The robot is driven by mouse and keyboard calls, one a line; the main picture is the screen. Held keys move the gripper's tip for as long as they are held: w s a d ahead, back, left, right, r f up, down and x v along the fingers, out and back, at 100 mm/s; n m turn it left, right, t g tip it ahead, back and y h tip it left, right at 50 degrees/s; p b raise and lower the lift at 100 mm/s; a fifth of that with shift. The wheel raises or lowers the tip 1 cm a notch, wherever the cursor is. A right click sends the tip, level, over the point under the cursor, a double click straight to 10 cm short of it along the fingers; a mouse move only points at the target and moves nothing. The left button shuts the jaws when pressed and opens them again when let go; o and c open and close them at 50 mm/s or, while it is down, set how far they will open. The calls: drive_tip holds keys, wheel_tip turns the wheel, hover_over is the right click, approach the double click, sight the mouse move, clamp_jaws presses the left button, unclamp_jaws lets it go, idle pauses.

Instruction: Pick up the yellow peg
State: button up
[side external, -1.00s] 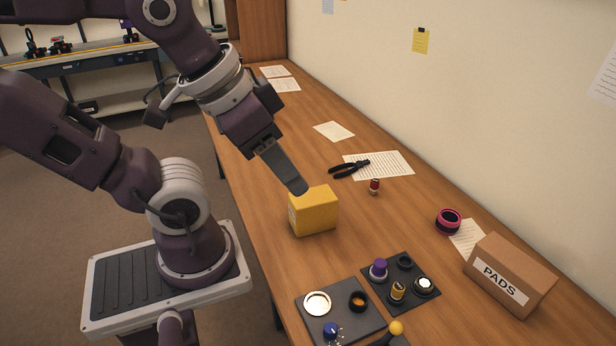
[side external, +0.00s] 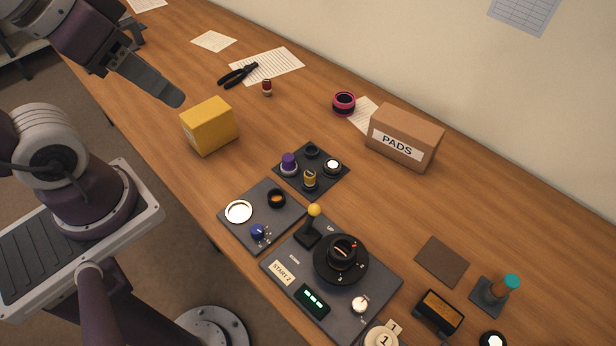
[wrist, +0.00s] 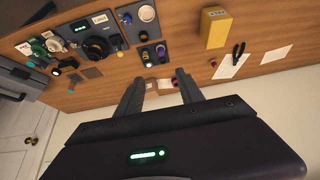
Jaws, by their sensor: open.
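The yellow peg (side external: 310,181) is a short yellow cylinder with dark bands. It stands upright on the front part of a small dark mat (side external: 325,184), beside a purple-topped peg (side external: 289,161) and a white-topped piece (side external: 332,165). My gripper (side external: 176,99) is up at the left, above and behind the yellow box, well away from the peg. In the side view its fingers overlap. In the wrist view my gripper (wrist: 158,88) shows two fingers spread apart with nothing between them; the mat (wrist: 153,58) lies beyond them, its pieces small.
A yellow box (side external: 209,126) stands between my gripper and the mat. A grey plate (side external: 257,218) with a ring and blue knob adjoins the mat; a joystick with a yellow ball (side external: 314,210) is close in front. A PADS carton (side external: 405,138) stands behind right. Pliers (side external: 238,75) lie at the back.

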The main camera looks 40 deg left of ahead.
drive_tip(key=shift+o, duration=0.6)
drive_tip(key=n+g+h, duration=0.8)
drive_tip(key=n+h, duration=0.1)
drive_tip(key=n, duration=0.2)
hover_over(308, 172)
drive_tip(key=s+a, duration=0.3)
drive_tip(key=a, duration=0.2)
wheel_tip(308, 172, down, 17)
drive_tip(key=w+f+n+h, duration=0.1)
drive_tip(key=f+n, duration=0.1)
drive_tip(key=f, duration=0.1)
drive_tip(key=w+f+n+t+h, duration=0.1)
drive_tip(key=f+n+h, duration=0.1)
drive_tip(key=f, duration=0.2)
drive_tip(key=w+a+f+n+t+h, duration=0.1)
drive_tip(key=f+n+h, duration=0.1)
drive_tip(key=f, duration=0.2)
drive_tip(key=shift+w+n, duration=0.2)
drive_tip(key=shift+n, duration=0.2)
drive_tip(key=shift+d+f, duration=0.25)
drive_tip(key=x, duration=0.6)
drive_tip(key=shift+s+d+f, duration=0.1)
drive_tip(key=shift+d+f, duration=0.1)
clamp_jaws()
